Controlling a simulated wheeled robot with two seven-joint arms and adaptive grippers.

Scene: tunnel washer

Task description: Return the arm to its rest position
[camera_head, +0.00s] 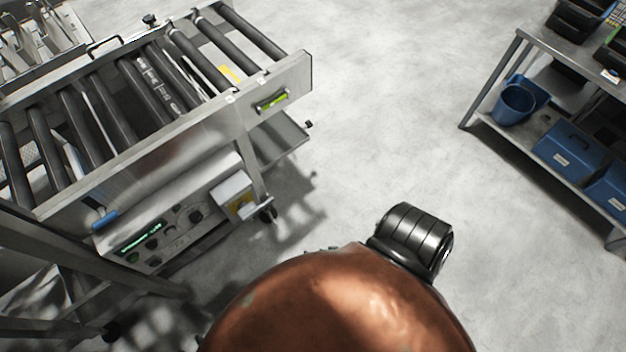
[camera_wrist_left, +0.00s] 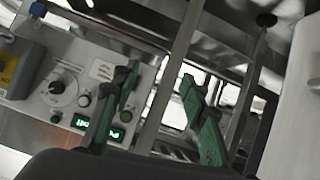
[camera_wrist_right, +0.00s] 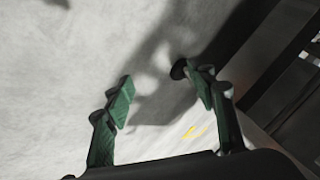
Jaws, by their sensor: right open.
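My left gripper (camera_wrist_left: 158,100) shows in the left wrist view with its two green fingers apart and nothing between them. Behind its fingers are the control panel (camera_wrist_left: 70,85) and metal frame bars. My right gripper (camera_wrist_right: 160,98) shows in the right wrist view, open and empty, over the grey floor. In the head view neither gripper's fingers can be made out clearly. My own copper-coloured body and a black joint fill the lower middle there and hide what lies beneath.
A roller conveyor (camera_head: 175,135) with a control panel (camera_head: 165,235) stands at left. A metal shelf (camera_head: 497,75) holding a blue bucket (camera_head: 513,103) and blue bins (camera_head: 570,152) stands at right. The floor (camera_head: 390,110) between them is clear.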

